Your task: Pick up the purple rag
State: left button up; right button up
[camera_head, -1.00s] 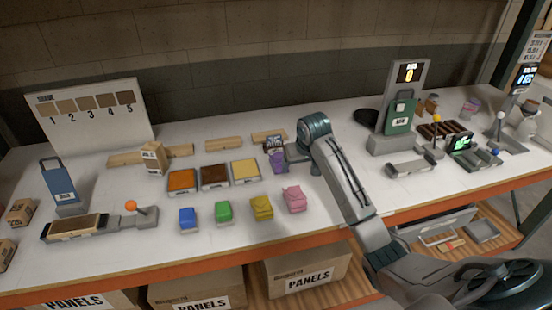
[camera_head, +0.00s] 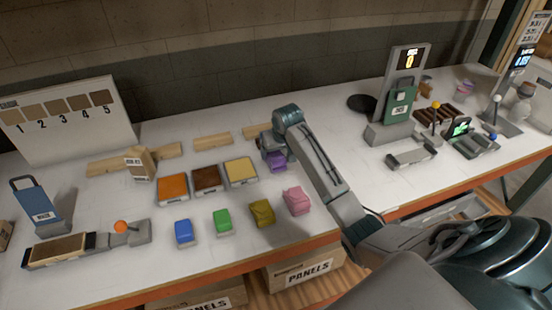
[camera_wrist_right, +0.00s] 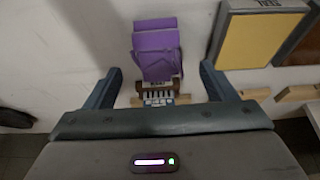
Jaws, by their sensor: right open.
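The purple rag (camera_head: 278,163) lies on the white table, right of the yellow tray and partly hidden by my right gripper (camera_head: 272,152) in the head view. In the right wrist view the rag (camera_wrist_right: 156,45) looks like a folded purple bundle. It sits between and mostly beyond the two fingertips of my right gripper (camera_wrist_right: 160,68), with free space on both sides. The gripper is open and holds nothing. Whether the fingertips are level with the rag cannot be told. My left gripper is not in view.
A yellow tray (camera_head: 240,172) stands close left of the rag. Pink (camera_head: 297,201), olive (camera_head: 262,212), green (camera_head: 223,222) and blue (camera_head: 184,232) rags lie along the front. A wooden block (camera_head: 212,142) lies behind. The table right of my arm is clear up to the grey station.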

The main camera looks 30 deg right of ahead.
aim_at(276, 156)
jog(key=shift+w+f, duration=0.25)
jog(key=shift+f, duration=0.05)
jog(key=p+x, duration=0.2)
jog(key=x, duration=0.1)
jog(key=shift+w+d, duration=0.2)
jog(key=shift+w+f, duration=0.1)
jog(key=shift+f, duration=0.35)
jog(key=shift+w+d+f+p, duration=0.1)
jog(key=shift+f+p, duration=0.15)
jog(key=shift+p, duration=0.05)
jog(key=shift+w+f, duration=0.1)
jog(key=shift+f, duration=0.05)
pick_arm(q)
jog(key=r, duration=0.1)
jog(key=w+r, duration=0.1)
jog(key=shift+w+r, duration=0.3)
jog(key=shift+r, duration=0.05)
pick_arm(e)
jog(key=c, duration=1.1)
